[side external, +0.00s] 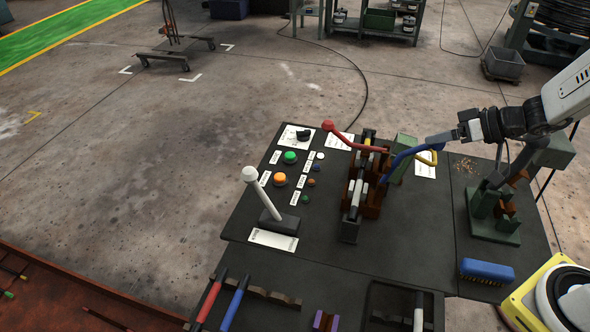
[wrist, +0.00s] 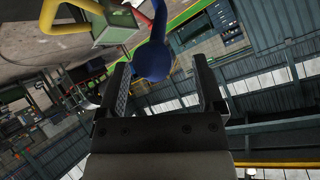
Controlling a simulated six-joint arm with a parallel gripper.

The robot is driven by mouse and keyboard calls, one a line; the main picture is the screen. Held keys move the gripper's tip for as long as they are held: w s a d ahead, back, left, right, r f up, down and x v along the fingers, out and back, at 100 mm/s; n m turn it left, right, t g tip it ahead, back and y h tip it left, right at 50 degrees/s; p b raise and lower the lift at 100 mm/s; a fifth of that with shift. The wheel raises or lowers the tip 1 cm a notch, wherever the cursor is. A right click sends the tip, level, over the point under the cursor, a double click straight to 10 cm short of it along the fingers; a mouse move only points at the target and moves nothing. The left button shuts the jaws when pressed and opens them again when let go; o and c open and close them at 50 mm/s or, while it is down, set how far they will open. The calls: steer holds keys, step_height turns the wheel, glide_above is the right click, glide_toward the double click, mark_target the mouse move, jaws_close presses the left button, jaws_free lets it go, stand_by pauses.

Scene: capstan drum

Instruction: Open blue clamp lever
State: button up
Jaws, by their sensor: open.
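The blue clamp lever (side external: 403,158) rises from the brown clamp block (side external: 372,190) and leans to the right in the side view. Its far end reaches my gripper (side external: 456,134). In the wrist view the blue lever's rounded knob (wrist: 152,63) shows between and just beyond the fingertips of my gripper (wrist: 160,68). The jaws are apart, with a gap on both sides of the knob. I cannot tell whether either finger touches it. The lever's lower part is partly hidden by the block.
A yellow handle (side external: 428,157) and a green box (side external: 404,144) stand close beside the blue lever. A green stand (side external: 492,216) and a blue brush (side external: 487,270) are on the right. A white lever (side external: 262,195) stands left.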

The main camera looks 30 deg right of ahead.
steer(key=shift+v, duration=2.7)
